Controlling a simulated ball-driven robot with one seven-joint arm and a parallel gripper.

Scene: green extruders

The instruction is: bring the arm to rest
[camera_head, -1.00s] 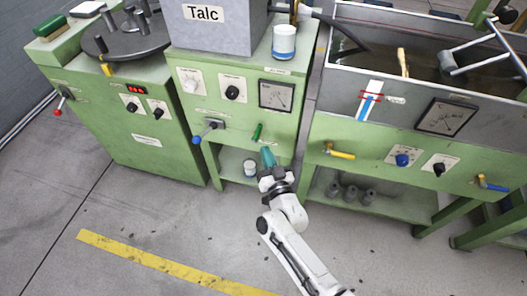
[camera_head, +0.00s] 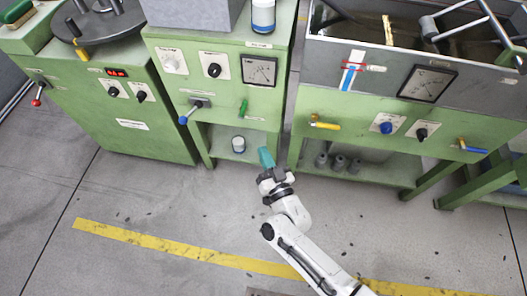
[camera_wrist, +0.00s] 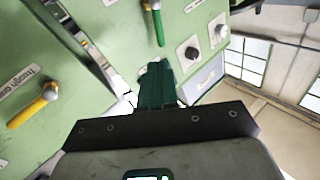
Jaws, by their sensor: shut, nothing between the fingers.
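My gripper (camera_head: 266,158) is at the end of my white arm, in front of the middle green machine (camera_head: 215,105). Its teal-green fingers point up toward the machine's lower edge, by the open shelf. In the wrist view the fingers (camera_wrist: 157,85) are together, with nothing between them. I cannot tell the exact gap between the fingertips and the machine. My arm reaches up from the bottom right of the head view, over the grey floor.
The middle machine has a green lever (camera_head: 243,108) and a blue-knobbed lever (camera_head: 184,120). A small jar (camera_head: 239,144) stands on its shelf. The right machine has a yellow handle (camera_head: 325,125). A yellow line (camera_head: 180,250) crosses the open floor.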

